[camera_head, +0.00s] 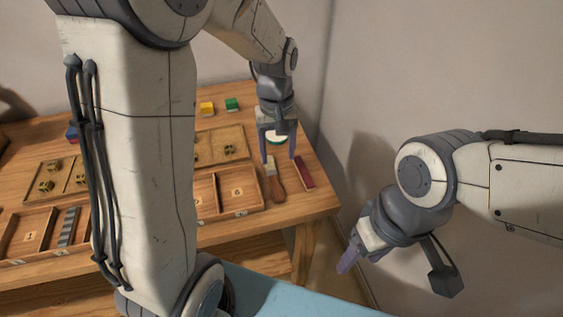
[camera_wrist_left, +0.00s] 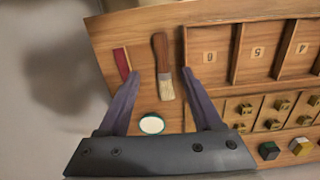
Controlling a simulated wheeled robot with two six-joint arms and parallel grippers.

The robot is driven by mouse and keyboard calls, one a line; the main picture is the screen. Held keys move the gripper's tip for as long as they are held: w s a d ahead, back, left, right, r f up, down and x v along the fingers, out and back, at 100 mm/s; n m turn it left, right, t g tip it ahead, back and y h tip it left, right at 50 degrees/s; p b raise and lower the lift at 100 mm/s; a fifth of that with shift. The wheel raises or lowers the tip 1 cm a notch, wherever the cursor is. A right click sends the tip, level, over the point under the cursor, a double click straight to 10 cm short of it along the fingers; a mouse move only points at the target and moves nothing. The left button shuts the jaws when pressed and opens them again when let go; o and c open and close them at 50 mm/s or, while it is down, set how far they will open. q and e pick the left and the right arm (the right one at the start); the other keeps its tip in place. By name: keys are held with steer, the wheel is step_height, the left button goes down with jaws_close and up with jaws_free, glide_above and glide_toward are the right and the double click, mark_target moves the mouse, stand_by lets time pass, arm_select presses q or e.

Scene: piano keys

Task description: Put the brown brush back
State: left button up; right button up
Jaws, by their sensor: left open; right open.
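The brown brush (camera_head: 275,184), with a wooden handle and pale bristles, lies on the table at the right of the compartment tray. In the left wrist view the brush (camera_wrist_left: 161,62) lies between the fingers, handle pointing away and bristles toward the gripper. My left gripper (camera_head: 278,158) is open and empty above the bristle end of the brush. Its fingers also show in the left wrist view (camera_wrist_left: 164,80), one on each side of the brush. My right gripper (camera_head: 350,258) is off the table at the right; its fingers hang low with nothing seen between them.
A red bar (camera_head: 304,172) lies just right of the brush. A white disc with a green rim (camera_wrist_left: 151,124) lies near it. The numbered tray (camera_wrist_left: 262,52) is close beside the brush. Yellow (camera_head: 207,108) and green (camera_head: 232,104) blocks stand at the back. A wall (camera_head: 430,70) borders the right.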

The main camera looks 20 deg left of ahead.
arm_select(q)
steer(key=s+d+r+m, duration=0.1)
steer(key=s+d+m, duration=0.4)
steer(key=s, duration=0.5)
steer(key=s+d+r+m, duration=0.1)
steer(key=s+d+m, duration=0.5)
steer(key=s+m, duration=0.2)
steer(key=shift+s+d+r+m+h, duration=0.3)
steer(key=shift+s+r+m+h, duration=0.1)
steer(key=shift+s, duration=0.85)
